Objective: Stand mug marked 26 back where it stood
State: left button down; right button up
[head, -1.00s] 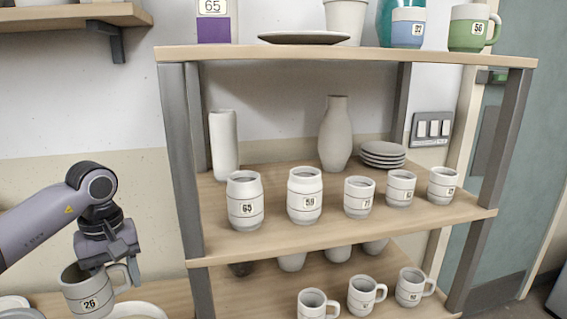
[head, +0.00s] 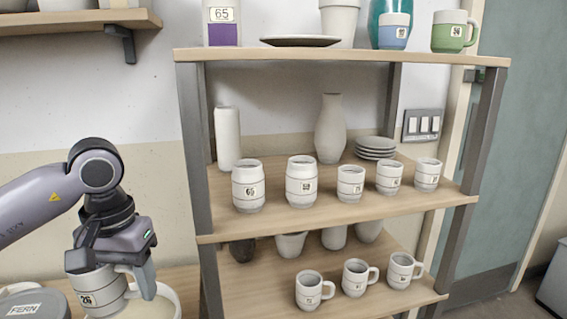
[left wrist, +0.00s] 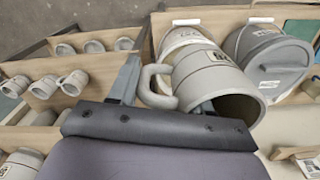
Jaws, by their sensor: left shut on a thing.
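The mug marked 26 (head: 88,299) is pale grey with a dark line around it. The fingers' exact contact is partly hidden. My right gripper is not in view.
A shelf unit (head: 330,213) stands at the centre. Several numbered cups stand on its middle board. Three handled mugs, including one (head: 309,291), stand on the lower board (head: 248,292), with bare board left of them. A lidded bucket marked FERN (head: 35,301) is at lower left.

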aim_at(128, 294)
pick_arm(q)
jog(key=s+m, duration=0.1)
jog(key=s+d+m, duration=0.1)
jog(key=s+r+m, duration=0.1)
jog(key=shift+s+d+r, duration=0.1)
jog(key=shift+s+d, duration=0.15)
jog(key=shift+d, duration=0.15)
notch_tip(128, 294, down, 12)
jog(key=n, duration=0.3)
jog(key=shift+s+r, duration=0.15)
